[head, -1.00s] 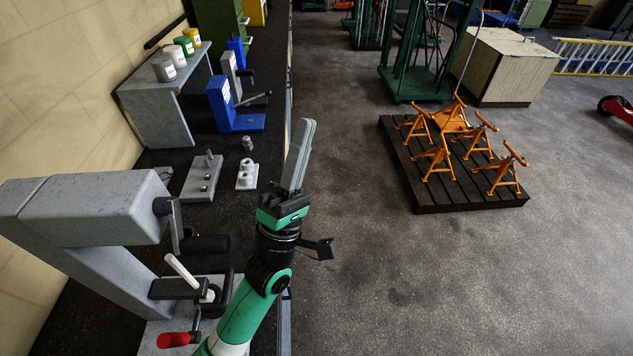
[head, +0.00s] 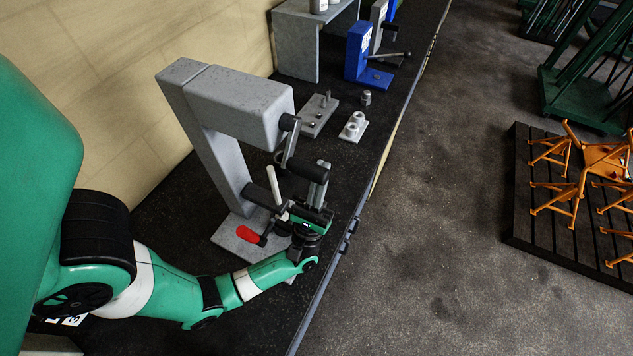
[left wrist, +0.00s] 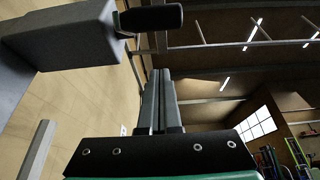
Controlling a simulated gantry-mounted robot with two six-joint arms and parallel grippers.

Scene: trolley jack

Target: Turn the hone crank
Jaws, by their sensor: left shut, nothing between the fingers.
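The hone is a grey machine (head: 235,105) with an upright column and an overhanging head, standing on the bench. Its crank (head: 291,146) hangs from a black hub on the head's right end, with a black handle (head: 305,170) at its lower end. My left gripper (head: 323,168) points up close beside the handle, its fingers shut and empty. In the left wrist view, the shut fingers (left wrist: 159,98) point up between wall and ceiling. The black handle (left wrist: 152,18) shows beyond their tips, apart in the picture. Contact cannot be told from the head view. My right gripper is not in view.
Below the head are a white lever (head: 273,185), a black clamp block (head: 258,195) and a red handle (head: 249,235). Behind stand a grey plate with pegs (head: 318,115), white rings (head: 353,127) and a blue press (head: 358,55).

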